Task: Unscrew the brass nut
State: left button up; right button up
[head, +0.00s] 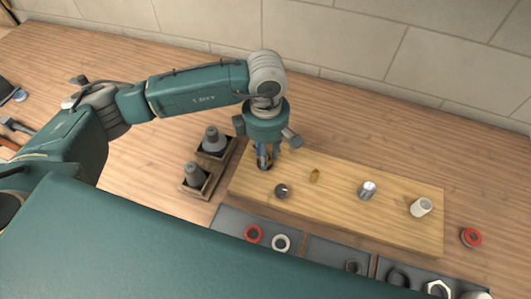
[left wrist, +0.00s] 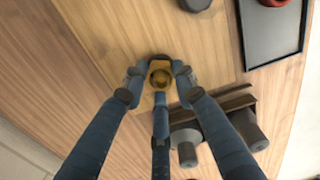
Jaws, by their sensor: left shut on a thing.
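The brass nut (left wrist: 160,76) shows in the left wrist view between the fingers of my left gripper (left wrist: 159,84), with a dark round part just behind it. The three blue fingers are closed in around it. In the head view my left gripper (head: 265,160) points down at the left end of the light wooden board (head: 340,202); the fingers hide the nut there. I cannot tell how far the nut is threaded. My right gripper is not in view.
On the board stand a dark grey fitting (head: 282,190), a small brass fitting (head: 314,175), a silver fitting (head: 367,190) and a white fitting (head: 421,207). A wooden holder with grey bottle-like parts (head: 214,141) is close left. Grey trays (head: 228,217) with rings lie in front.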

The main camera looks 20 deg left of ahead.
pick_arm(q)
jog(key=n, duration=0.3)
jog(key=shift+n+b, duration=0.3)
jog(key=n, duration=0.4)
jog(key=shift+r+b, duration=0.15)
jog(key=shift+b, duration=0.15)
jog(key=n, duration=0.4)
jog(key=shift+d+r+n, duration=0.1)
jog(key=shift+n, duration=0.2)
jog(key=n, duration=0.4)
jog(key=o, duration=2)
jog(key=shift+r, duration=0.1)
jog(key=shift+r+p, duration=1.4)
jog(key=shift+r, duration=1.1)
